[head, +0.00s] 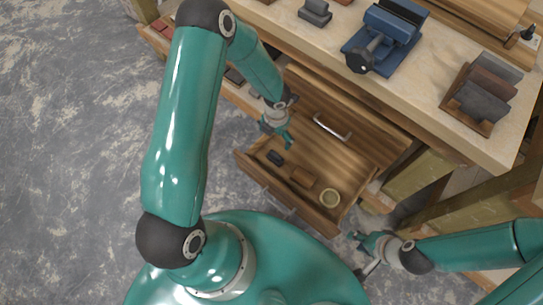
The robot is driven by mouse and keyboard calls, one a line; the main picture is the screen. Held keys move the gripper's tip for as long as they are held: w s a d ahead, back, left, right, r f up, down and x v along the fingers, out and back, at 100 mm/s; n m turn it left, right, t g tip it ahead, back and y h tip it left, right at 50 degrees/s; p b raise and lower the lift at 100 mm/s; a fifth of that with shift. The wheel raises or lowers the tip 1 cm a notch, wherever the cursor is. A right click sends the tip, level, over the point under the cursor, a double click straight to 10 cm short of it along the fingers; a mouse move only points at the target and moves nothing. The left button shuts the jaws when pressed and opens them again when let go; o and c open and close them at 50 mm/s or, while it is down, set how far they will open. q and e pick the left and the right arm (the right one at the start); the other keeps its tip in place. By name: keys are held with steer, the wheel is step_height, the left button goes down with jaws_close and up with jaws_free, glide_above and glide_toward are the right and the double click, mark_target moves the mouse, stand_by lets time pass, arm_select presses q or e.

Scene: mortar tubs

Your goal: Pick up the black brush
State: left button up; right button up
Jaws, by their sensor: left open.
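A small dark object (275,158), which looks like the black brush, lies in the open wooden drawer (335,222), near its left corner. It is too small to tell bristles from handle. My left gripper (277,138) is open and points down above the left part of the drawer, just above the dark object in the picture. Nothing shows between its fingers. My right gripper (361,252) is open and empty, outside the drawer near its lower right corner.
The drawer also holds a brown block (303,176) and a round pale ring-shaped item (330,198). A metal handle (332,127) shows behind it. The workbench (420,95) above carries a blue vise (388,35) and a wooden holder with dark blocks (480,98).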

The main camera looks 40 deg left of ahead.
mark_target(275, 154)
arm_select(q)
step_height(275, 154, down, 10)
steer(key=b, duration=0.3)
steer(key=shift+f, duration=0.25)
steer(key=shift+s+d+f+b, duration=0.1)
steer(key=shift+f+b, duration=0.35)
steer(key=shift+f, duration=0.9)
steer(key=shift+s+d+f+b, duration=0.1)
steer(key=shift+f+b, duration=0.3)
steer(key=shift+f, duration=0.9)
steer(key=c, duration=1.3)
